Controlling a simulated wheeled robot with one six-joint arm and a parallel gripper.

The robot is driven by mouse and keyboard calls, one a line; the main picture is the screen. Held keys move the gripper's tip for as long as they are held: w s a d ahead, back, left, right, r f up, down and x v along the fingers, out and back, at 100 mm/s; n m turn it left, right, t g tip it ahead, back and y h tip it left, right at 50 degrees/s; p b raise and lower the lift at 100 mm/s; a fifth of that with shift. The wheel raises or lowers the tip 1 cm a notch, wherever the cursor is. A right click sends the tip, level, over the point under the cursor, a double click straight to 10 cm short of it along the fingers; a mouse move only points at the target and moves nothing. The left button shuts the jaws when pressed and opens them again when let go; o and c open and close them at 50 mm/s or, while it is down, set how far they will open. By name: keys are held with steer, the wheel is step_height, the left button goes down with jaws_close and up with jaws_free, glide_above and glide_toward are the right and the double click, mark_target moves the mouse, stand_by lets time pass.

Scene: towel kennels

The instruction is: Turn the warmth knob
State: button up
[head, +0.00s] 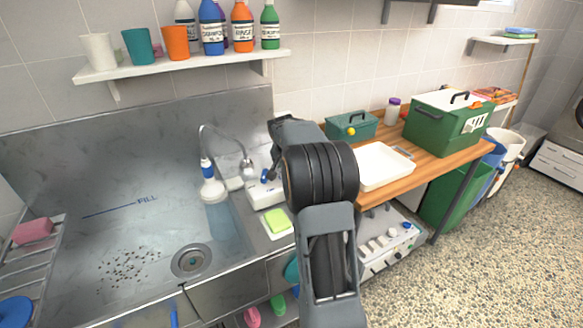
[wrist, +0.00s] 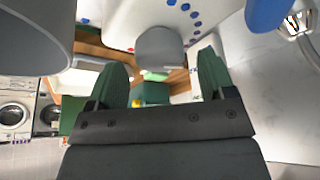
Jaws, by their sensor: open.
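In the wrist view, a grey knob (wrist: 160,48) stands out from a white housing (wrist: 130,20) marked with blue and red dots. My gripper (wrist: 161,68) is open, its two green fingers apart with the knob lined up between their tips. I cannot tell whether either finger touches the knob. In the head view, the white housing (head: 264,194) sits at the sink's right edge beside the tap, and a small blue part shows on it. My arm hides the gripper's tips and most of the knob area there.
The tap (head: 245,160) arches over the steel sink (head: 130,230) on the left. A green sponge (head: 277,221) lies below the housing. A white tray (head: 384,165), a small green box (head: 350,126) and a large green box (head: 447,120) stand on the wooden counter. A shelf of bottles hangs above.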

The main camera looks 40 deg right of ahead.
steer(key=v, duration=1.2)
steer(key=shift+s+r, duration=0.1)
steer(key=shift+r, duration=0.05)
steer(key=s+a+f+n+y, duration=0.1)
steer(key=s+a+f+n, duration=0.2)
steer(key=s+a, duration=0.4)
steer(key=s+a+f+n+y, duration=0.1)
steer(key=s+a+f+n, duration=0.2)
steer(key=s+a, duration=0.4)
steer(key=s+a+f+n+t+y+p, duration=0.1)
steer(key=s+a+f+n, duration=0.2)
steer(key=s+a, duration=0.4)
steer(key=shift+s+a+n+y, duration=0.35)
steer(key=shift+a+n, duration=0.3)
steer(key=shift+n, duration=0.25)
steer(key=shift+c, duration=0.4)
stand_by(1.8)
